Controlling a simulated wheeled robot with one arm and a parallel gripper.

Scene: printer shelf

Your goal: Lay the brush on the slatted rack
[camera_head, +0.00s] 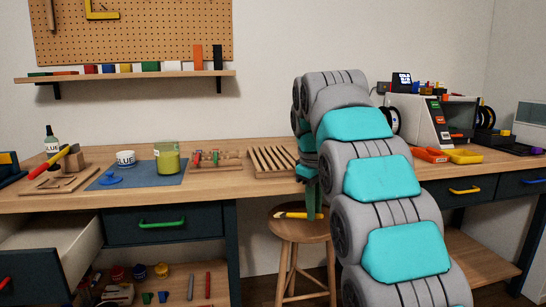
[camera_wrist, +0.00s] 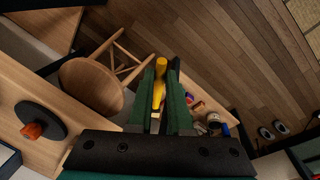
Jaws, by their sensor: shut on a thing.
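The brush (camera_head: 290,215) has a yellow handle. My gripper (camera_head: 313,214) is shut on it and holds it in front of the stool in the head view, below the height of the bench top. In the wrist view the brush (camera_wrist: 161,70) lies lengthwise between the two green fingers of my gripper (camera_wrist: 162,75), handle end outward. Part of the brush is hidden by the fingers. The slatted rack (camera_head: 272,160) lies on the bench top, up and left of my gripper in the head view. Its slats look bare; my arm covers its right edge.
A round wooden stool (camera_head: 300,229) stands in front of the bench; it also shows in the wrist view (camera_wrist: 92,88). Left of the rack are a tool holder (camera_head: 216,159) and a green jar (camera_head: 167,161) on a blue mat. A drawer (camera_head: 45,243) stands open at left.

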